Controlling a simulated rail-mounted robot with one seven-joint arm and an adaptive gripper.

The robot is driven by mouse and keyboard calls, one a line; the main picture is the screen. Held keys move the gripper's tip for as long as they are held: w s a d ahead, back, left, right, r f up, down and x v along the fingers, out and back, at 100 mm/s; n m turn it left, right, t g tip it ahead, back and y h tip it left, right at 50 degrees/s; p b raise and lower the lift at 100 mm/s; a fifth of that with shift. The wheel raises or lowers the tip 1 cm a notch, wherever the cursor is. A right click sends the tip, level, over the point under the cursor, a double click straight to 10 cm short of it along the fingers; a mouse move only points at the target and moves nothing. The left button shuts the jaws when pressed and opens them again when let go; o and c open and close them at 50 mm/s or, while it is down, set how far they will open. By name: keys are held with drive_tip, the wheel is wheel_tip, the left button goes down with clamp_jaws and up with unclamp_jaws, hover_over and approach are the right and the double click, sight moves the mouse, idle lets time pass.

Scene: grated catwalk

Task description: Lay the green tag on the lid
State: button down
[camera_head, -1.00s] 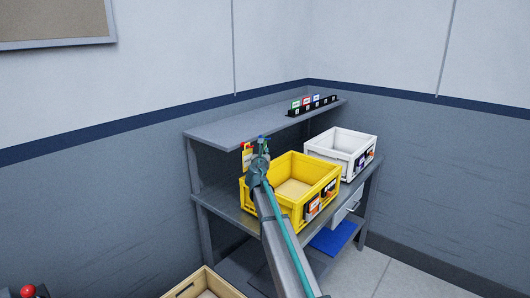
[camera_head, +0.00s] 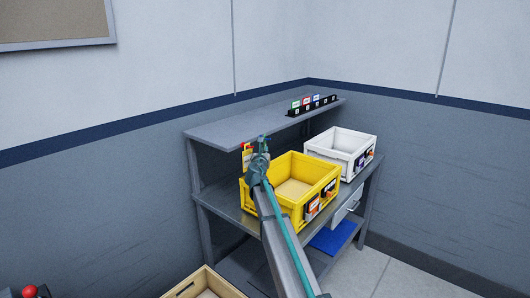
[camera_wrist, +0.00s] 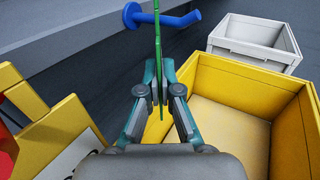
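A green tag (camera_wrist: 158,45) shows edge-on as a thin upright strip in the wrist view. It crosses a blue hook (camera_wrist: 180,18); I cannot tell whether it still hangs on it. My gripper (camera_wrist: 159,85) has its fingertips close against both sides of the tag and looks shut on it. In the head view my gripper (camera_head: 262,148) is at the left of the yellow crate, below the upper shelf, and the tag is barely visible. I cannot make out a lid for certain.
The open yellow crate (camera_head: 330,190) and a white crate (camera_head: 368,144) stand on the bench. A black rack (camera_head: 312,107) with small coloured cards sits on the upper shelf (camera_head: 225,130). A yellow piece with red and white (camera_wrist: 60,130) is close at my gripper's left.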

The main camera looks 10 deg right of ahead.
drive_tip(key=shift+s+d, duration=0.55)
drive_tip(key=shift+s, duration=0.1)
idle(0.3)
drive_tip(key=shift+s+d+r+p, duration=0.15)
drive_tip(key=shift+s+d+p, duration=0.05)
drive_tip(key=shift+p, duration=0.3)
drive_tip(key=shift+s+d+r+p, duration=0.3)
drive_tip(key=shift+s+d+p, duration=0.1)
drive_tip(key=shift+s, duration=0.05)
drive_tip(key=shift+s+d, duration=0.1)
drive_tip(key=shift+s+d, duration=0.15)
idle(0.4)
drive_tip(key=shift+s+d, duration=0.25)
drive_tip(key=shift+s+d+p, duration=0.7)
drive_tip(key=shift+s+d, duration=0.4)
drive_tip(key=shift+s, duration=0.15)
idle(0.4)
